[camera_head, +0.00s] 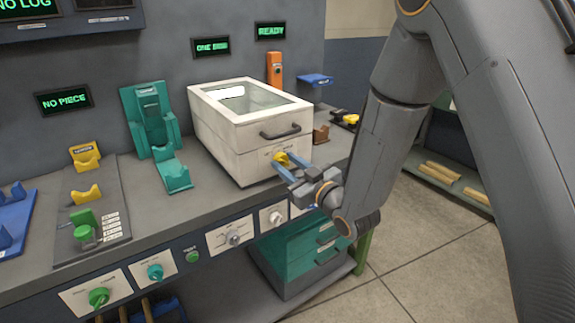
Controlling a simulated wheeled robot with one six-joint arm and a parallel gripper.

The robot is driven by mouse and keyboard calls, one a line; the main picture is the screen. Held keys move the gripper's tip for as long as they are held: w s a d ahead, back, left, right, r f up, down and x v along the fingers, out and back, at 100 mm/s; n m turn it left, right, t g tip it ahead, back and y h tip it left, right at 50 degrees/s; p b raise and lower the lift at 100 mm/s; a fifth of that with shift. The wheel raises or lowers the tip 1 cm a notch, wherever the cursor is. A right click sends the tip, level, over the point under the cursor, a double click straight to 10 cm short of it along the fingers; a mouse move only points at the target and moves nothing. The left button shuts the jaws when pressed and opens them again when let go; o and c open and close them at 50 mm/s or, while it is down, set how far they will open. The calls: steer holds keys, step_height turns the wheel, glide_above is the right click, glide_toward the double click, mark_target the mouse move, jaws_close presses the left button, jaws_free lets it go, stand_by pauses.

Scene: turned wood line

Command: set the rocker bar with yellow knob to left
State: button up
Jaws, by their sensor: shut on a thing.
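The yellow knob (281,158) shows between the blue fingertips of my gripper (288,166), low at the front of the white box. My gripper is shut on this knob. The rocker bar behind the knob is mostly hidden by the fingers, so I cannot tell which way it is set. Small lettering shows on the white box just above the knob.
The white glass-topped box (225,140) with a dark handle (281,131) stands right behind my gripper. A green stand (150,120) is to its left, an orange post (274,70) behind it. Control knobs (234,239) line the bench front below.

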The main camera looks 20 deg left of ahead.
steer(key=o, duration=1)
steer(key=shift+o, duration=0.2)
steer(key=b+v, duration=0.1)
steer(key=v, duration=0.6)
steer(key=shift+s+d+b, duration=0.25)
steer(key=shift+s+b, duration=0.05)
